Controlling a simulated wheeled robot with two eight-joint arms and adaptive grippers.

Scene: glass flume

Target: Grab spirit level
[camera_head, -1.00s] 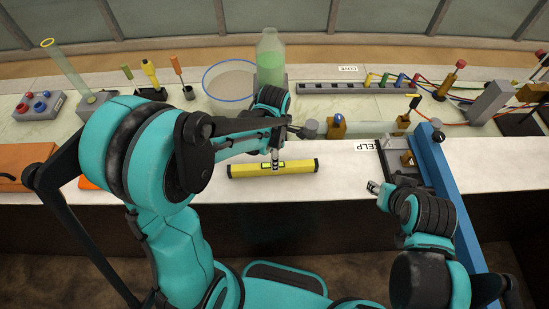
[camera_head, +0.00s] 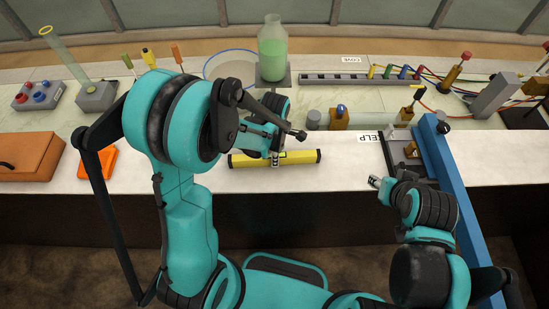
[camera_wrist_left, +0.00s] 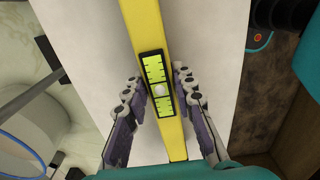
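The yellow spirit level (camera_head: 303,157) lies flat on the white strip near the bench's front edge, with black end caps. In the left wrist view the level (camera_wrist_left: 146,28) runs away between my fingers, its green vial window facing up. My left gripper (camera_head: 276,158) is over the level's middle. In the left wrist view its fingers (camera_wrist_left: 157,85) are apart, one on each side of the level, with a narrow gap showing at both sides. My right gripper (camera_head: 376,183) hangs in front of the bench edge, away from the level; its finger opening is too small to tell.
A bottle of green liquid (camera_head: 272,50) and a round bowl (camera_head: 232,55) stand behind my left gripper. A long blue beam (camera_head: 452,185) lies to the right. An orange case (camera_head: 32,157) is at the left. The white strip beside the level is mostly clear.

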